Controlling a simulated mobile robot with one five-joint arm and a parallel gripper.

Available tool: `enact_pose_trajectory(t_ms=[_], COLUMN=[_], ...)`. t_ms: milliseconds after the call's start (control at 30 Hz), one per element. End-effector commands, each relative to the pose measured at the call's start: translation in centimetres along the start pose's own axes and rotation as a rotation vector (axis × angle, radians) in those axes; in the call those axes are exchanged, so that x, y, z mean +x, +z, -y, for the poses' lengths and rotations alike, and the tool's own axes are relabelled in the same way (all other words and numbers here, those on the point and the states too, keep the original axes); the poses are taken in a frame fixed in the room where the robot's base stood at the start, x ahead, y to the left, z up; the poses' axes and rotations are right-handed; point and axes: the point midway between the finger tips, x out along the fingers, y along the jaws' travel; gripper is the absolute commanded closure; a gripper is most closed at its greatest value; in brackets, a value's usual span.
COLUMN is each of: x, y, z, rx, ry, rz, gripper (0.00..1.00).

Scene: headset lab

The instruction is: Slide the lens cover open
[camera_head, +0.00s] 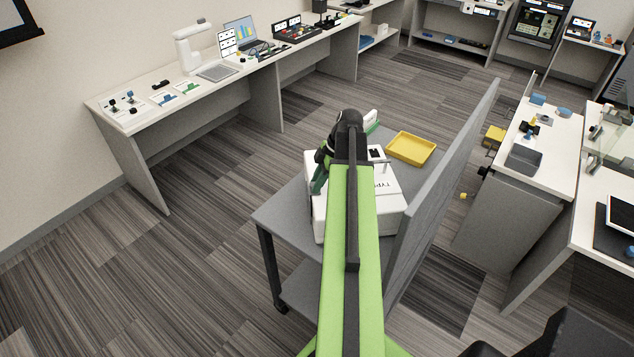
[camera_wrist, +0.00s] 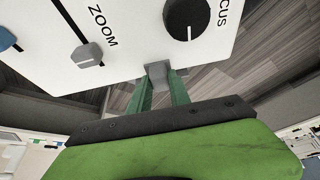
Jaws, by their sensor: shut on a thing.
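A white device box (camera_head: 390,215) stands on a grey table, mostly behind my arm in the head view. In the wrist view its white panel (camera_wrist: 135,50) carries a round black FOCUS knob (camera_wrist: 190,18) and a grey ZOOM slider (camera_wrist: 88,55). A small grey tab (camera_wrist: 158,70) sits at the panel's edge, below the FOCUS knob in the picture. My gripper (camera_wrist: 164,84) has its green fingers shut around this tab. In the head view my gripper (camera_head: 319,178) is at the box's left side. I cannot make out the lens cover itself or how far it is open.
A yellow tray (camera_head: 412,148) lies behind the box on the same table (camera_head: 275,218). A tall grey partition (camera_head: 450,150) runs along the table's right side. A long white bench (camera_head: 150,118) lines the wall. The floor left of the table is clear.

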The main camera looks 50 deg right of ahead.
Motion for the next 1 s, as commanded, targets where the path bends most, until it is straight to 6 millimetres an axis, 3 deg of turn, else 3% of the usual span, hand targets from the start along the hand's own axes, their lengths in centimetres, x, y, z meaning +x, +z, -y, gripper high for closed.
enact_pose_trajectory(t_ms=[267,367,700,933,967,1000], x=[0.0,0.0,0.0,0.0,0.0,0.0], y=[0.0,0.0,0.0,-0.1,-0.1,-0.1], z=[-0.3,-1.6,-9.4,-9.7,-9.7,-9.7], rx=[0.000,0.000,0.000,-0.001,-0.001,-0.001], ry=[0.000,0.000,0.000,0.000,0.000,0.000], rz=[-0.001,-0.001,-0.001,-0.001,-0.001,-0.001], gripper=[1.00,1.00,1.00,1.00,0.74,0.69])
